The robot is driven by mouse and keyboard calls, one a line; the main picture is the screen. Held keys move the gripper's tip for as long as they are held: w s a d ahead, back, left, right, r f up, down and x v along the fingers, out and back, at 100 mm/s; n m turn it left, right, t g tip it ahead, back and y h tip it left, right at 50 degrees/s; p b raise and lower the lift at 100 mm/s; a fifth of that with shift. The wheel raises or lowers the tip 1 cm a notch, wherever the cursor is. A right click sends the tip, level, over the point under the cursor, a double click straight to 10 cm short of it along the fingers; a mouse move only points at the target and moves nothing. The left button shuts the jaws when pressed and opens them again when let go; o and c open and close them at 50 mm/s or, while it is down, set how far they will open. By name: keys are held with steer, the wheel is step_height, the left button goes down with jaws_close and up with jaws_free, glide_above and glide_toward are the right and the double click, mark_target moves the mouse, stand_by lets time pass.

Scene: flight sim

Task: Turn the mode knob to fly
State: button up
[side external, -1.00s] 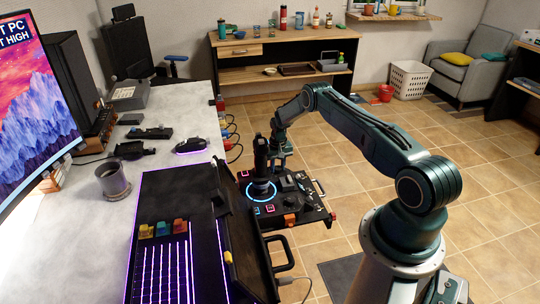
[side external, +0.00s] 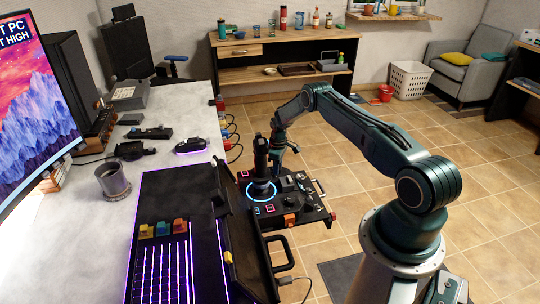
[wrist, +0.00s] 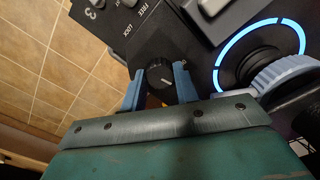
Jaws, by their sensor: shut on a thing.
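The mode knob (wrist: 160,76) is a small round black knob with a white pointer line on the dark control panel in the wrist view. The fingers of my gripper (wrist: 158,88) are blue and stand on either side of it, closed on it. The knob's position labels are hidden or unreadable, so I cannot tell which mode the line points to. In the side view my gripper (side external: 284,152) is down at the panel (side external: 318,214), just behind the black joystick (side external: 261,158). The knob is hidden there.
A glowing blue ring (wrist: 223,70) around the joystick base lies close to the right of my gripper. Panel switches with FREE and LOCK labels (wrist: 143,18) lie beyond the knob. The desk (side external: 160,170) is left of the panel; open tiled floor lies right.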

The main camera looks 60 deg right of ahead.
steer(key=shift+n, duration=0.8)
steer(key=o, duration=1)
steer(key=shift+r, duration=0.15)
steer(key=shift+r, duration=6.8)
